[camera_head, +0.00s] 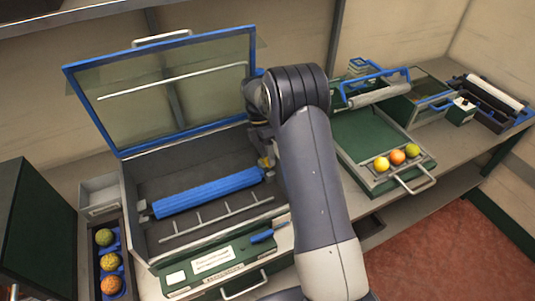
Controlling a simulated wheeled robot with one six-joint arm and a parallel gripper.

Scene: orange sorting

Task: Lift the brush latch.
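A long blue brush roller (207,192) lies across the inside of an open grey machine box (131,204), its transparent lid raised at the back. A small yellow piece (265,162), perhaps the brush latch, shows at the roller's right end. My gripper (264,143) is right above or at this piece, partly hidden behind my arm. I cannot tell whether it touches the piece or whether its fingers are open or shut.
The blue-framed lid (165,90) stands up behind the box. A rack with several round fruits (108,262) is at the left. A green tray (363,138) holds three fruits at the right. A blue lever (262,236) is on the front panel.

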